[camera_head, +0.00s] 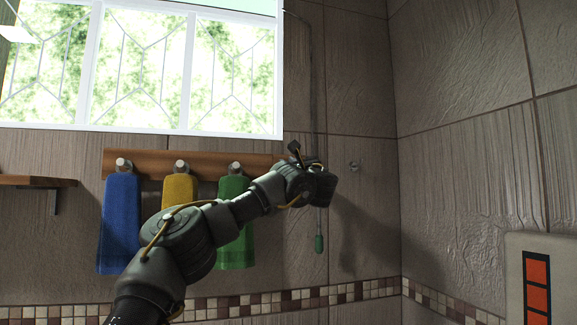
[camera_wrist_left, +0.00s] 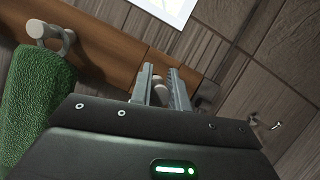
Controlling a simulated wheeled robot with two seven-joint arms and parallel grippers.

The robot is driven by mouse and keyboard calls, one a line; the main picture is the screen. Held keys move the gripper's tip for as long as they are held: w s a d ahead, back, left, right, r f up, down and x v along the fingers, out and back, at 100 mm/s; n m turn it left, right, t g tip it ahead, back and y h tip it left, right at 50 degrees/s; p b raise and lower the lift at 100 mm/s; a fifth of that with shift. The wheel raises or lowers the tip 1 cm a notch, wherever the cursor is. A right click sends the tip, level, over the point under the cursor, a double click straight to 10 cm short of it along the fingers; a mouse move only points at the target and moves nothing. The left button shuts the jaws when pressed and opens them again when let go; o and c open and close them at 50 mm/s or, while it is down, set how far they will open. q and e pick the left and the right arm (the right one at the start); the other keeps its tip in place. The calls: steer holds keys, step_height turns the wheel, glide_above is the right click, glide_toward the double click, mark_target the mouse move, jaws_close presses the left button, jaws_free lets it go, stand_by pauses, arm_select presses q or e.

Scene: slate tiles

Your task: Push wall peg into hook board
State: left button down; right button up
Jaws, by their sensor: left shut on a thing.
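The brown wooden hook board (camera_head: 141,159) is on the tiled wall below the window; it also crosses the left wrist view (camera_wrist_left: 105,42). Its round metal pegs hold a blue, a yellow and a green towel. My left gripper (camera_head: 318,178) is at the board's right end and covers that end in the head view. In the left wrist view its two grey fingers (camera_wrist_left: 161,78) are shut on a pale wall peg (camera_wrist_left: 160,94), in front of the board. How deep the peg sits in the board cannot be told. My right gripper is not in view.
The blue towel (camera_head: 120,225), yellow towel (camera_head: 180,190) and green towel (camera_head: 233,245) hang left of my gripper. A cord with a green handle (camera_head: 319,243) hangs below it. A small metal wall hook (camera_head: 353,166) is to the right. A wooden shelf (camera_head: 35,181) is far left.

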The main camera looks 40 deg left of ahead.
arm_select(q)
steer(key=shift+w+a+p, duration=0.5)
steer(key=shift+a+p, duration=0.2)
steer(key=shift+a, duration=0.05)
steer(key=shift+w+a+p, duration=0.5)
steer(key=shift+a+p, duration=0.15)
steer(key=shift+a, duration=0.05)
steer(key=c, duration=1.3)
jaws_free()
steer(key=shift+o, duration=0.2)
steer(key=shift+d+f, duration=0.15)
steer(key=b+v, duration=0.8)
steer(key=v, duration=0.2)
steer(key=shift+s+d, duration=0.15)
